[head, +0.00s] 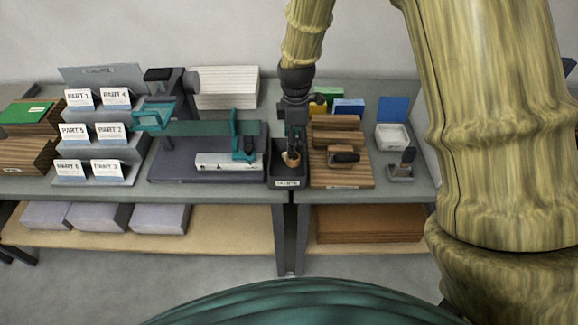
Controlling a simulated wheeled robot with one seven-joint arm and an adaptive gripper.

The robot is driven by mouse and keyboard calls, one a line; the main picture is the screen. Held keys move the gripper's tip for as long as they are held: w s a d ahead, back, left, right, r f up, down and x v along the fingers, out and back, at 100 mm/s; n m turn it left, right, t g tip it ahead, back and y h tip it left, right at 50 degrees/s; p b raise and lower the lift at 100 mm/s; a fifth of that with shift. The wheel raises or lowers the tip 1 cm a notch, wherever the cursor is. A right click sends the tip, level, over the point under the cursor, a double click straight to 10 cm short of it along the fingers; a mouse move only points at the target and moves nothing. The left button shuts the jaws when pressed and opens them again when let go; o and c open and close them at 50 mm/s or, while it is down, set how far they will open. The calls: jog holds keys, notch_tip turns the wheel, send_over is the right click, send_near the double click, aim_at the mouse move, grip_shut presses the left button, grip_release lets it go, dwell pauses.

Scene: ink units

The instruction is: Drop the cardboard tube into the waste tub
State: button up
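The waste tub (288,184) is a small dark box with a white label on its front, at the front edge of the bench near the middle of the head view. The cardboard tube (292,161) is a small tan piece that shows at the tub's opening, just under my gripper. My gripper (293,150) points down over the tub. Its dark fingers blend with the dark tub, so I cannot tell if they grip the tube or are apart from it. The tube's lower part and the tub's inside are mostly hidden.
Left of the tub is a dark machine base (215,172) with a teal arm. Right of it is a wooden board (340,178) with wooden blocks and a stamp. A stepped card rack (98,150) stands at left, a white tray (392,137) at right.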

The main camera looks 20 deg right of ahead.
dwell(0.3)
notch_tip(320, 180, up, 12)
dwell(0.6)
jog(key=shift+f, duration=0.1)
dwell(0.3)
